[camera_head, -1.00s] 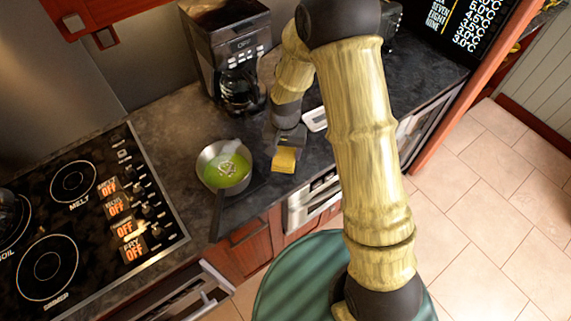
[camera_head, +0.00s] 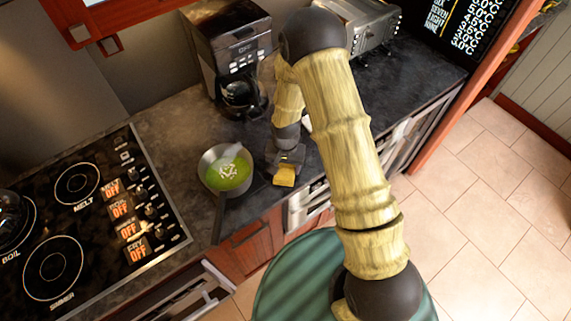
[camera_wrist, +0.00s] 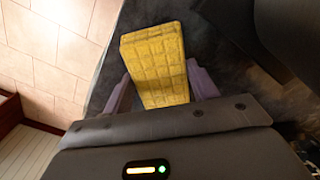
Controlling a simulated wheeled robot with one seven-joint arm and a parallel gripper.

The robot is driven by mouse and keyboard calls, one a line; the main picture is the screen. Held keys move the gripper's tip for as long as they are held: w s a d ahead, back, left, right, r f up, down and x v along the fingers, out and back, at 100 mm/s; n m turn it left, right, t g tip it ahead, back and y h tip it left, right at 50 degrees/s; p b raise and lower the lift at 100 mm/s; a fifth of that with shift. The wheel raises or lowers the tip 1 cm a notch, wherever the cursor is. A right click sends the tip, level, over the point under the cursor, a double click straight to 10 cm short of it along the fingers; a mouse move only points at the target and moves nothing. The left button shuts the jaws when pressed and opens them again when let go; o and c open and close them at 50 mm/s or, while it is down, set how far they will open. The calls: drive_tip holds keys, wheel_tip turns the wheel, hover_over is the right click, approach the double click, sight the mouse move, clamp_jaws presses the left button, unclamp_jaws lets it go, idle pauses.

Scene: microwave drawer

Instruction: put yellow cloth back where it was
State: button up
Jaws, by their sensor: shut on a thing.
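The yellow cloth (camera_wrist: 155,62) is a folded, quilted block held between the two fingers of my gripper (camera_wrist: 160,85) in the wrist view. In the head view the yellow cloth (camera_head: 284,176) shows at the end of my gripper (camera_head: 285,165), over the dark counter near its front edge. My gripper is shut on it. Whether the cloth touches the counter cannot be told. The cloth is just right of a pan of green soup.
The pan (camera_head: 226,172) has its handle toward the front edge. A coffee maker (camera_head: 232,60) stands behind. A stove (camera_head: 85,215) is at left, a toaster-like metal appliance (camera_head: 368,25) at back right. The counter (camera_head: 425,65) at right is clear.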

sight(285, 168)
drive_tip(key=shift+f, duration=0.1)
drive_tip(key=shift+f, duration=0.1)
drive_tip(key=o, duration=0.9)
drive_tip(key=shift+w, duration=0.1)
drive_tip(key=shift+a+r, duration=0.1)
drive_tip(key=shift+r, duration=0.4)
wheel_tip(285, 168, up, 11)
drive_tip(key=b, duration=0.3)
drive_tip(key=shift+r+b, duration=0.15)
drive_tip(key=shift+b, duration=0.25)
